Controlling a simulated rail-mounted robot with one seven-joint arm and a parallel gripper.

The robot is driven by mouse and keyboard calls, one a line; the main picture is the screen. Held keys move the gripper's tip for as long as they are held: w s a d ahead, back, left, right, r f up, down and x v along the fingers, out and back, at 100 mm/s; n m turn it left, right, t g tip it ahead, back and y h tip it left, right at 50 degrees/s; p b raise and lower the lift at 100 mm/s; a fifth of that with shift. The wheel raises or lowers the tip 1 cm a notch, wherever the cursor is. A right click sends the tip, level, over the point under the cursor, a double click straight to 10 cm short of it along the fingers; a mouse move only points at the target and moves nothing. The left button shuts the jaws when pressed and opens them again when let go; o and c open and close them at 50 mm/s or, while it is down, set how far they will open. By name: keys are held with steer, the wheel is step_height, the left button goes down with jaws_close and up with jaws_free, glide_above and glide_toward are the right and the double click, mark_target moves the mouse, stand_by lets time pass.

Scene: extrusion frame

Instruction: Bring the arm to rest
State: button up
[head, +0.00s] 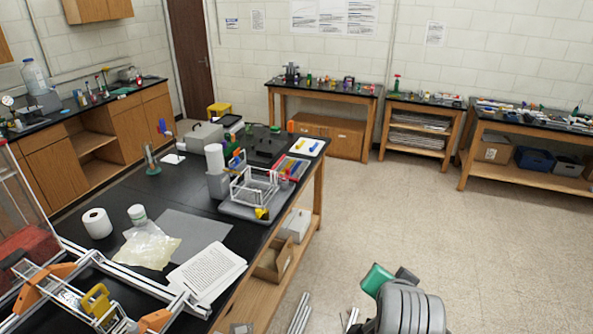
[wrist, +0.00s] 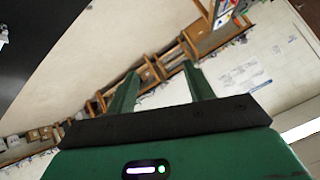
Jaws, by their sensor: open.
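In the wrist view my gripper (wrist: 162,84) has its two green fingers well apart, with nothing between them. The room and far benches show past the fingers, tilted. In the head view part of my arm (head: 408,308) is at the bottom, right of centre, over the floor and clear of the black bench. A green part shows at its upper left. The fingertips cannot be made out there.
The black bench (head: 195,196) holds an aluminium extrusion frame (head: 185,298) with orange brackets, a paper sheet (head: 207,273), a plastic bag (head: 147,248), a white roll (head: 96,223) and a wire rack (head: 253,188). Open floor (head: 440,225) lies to the right. Cluttered benches line the walls.

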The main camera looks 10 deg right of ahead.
steer(key=a+r+n+t, duration=0.3)
steer(key=a+r+t, duration=0.45)
steer(key=r, duration=0.65)
steer(key=s+a+r+n+t+y, duration=0.2)
steer(key=s+a+r+n+t, duration=0.1)
steer(key=s+a+r, duration=0.4)
steer(key=s+a+r+n+t+y, duration=0.1)
steer(key=s+a+r+n+t, duration=0.2)
steer(key=s+a+r+t, duration=0.2)
steer(key=s+a+r, duration=0.3)
steer(key=s+r, duration=0.3)
steer(key=r, duration=0.4)
steer(key=shift+y, duration=0.4)
steer(key=shift+f, duration=0.1)
